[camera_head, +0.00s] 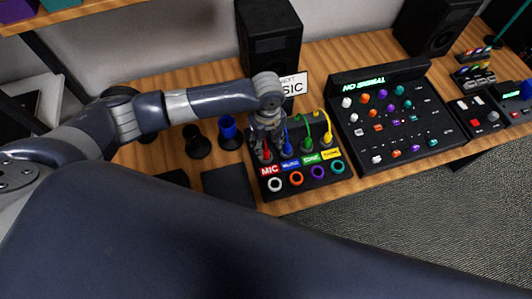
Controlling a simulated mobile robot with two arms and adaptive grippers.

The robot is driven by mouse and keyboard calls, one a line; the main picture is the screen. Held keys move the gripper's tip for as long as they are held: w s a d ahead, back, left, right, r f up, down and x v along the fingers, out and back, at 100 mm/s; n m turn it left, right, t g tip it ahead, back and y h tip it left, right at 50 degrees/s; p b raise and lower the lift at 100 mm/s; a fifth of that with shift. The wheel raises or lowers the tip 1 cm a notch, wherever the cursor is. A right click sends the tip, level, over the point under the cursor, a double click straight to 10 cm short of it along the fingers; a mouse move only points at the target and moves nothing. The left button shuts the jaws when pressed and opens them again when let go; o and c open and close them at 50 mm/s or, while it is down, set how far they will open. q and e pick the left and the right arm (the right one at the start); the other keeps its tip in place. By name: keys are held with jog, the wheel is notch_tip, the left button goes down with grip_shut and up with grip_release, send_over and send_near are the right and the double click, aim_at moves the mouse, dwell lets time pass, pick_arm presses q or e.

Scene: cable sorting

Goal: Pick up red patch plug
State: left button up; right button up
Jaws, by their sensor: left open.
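The patch box (325,190) stands on the wooden desk. Its upper row holds a red plug (267,155) above the red MIC label, then a blue, a green and a yellow plug with cables. The lower row has white, orange, purple and teal ring sockets. My left gripper (266,143) points down over the red plug at the left end of the row. Its fingers are open around or just above the plug; the arm hides part of it, so contact cannot be told. My right gripper does not show.
A mixer with a green-lit display (363,84) stands right of the patch box. Black speakers (268,45) stand at the back. A large dark part of my own body covers the lower foreground.

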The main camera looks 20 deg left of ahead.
aim_at(266, 151)
pick_arm(q)
jog(key=shift+a+f+p, duration=0.1)
jog(key=shift+f+p, duration=0.2)
jog(key=shift+f, duration=0.35)
notch_tip(266, 151, down, 3)
jog(key=shift+f+p, duration=0.15)
jog(key=shift+p, duration=0.35)
jog(key=shift+a+f, duration=0.1)
jog(key=shift+f, duration=0.4)
grip_shut()
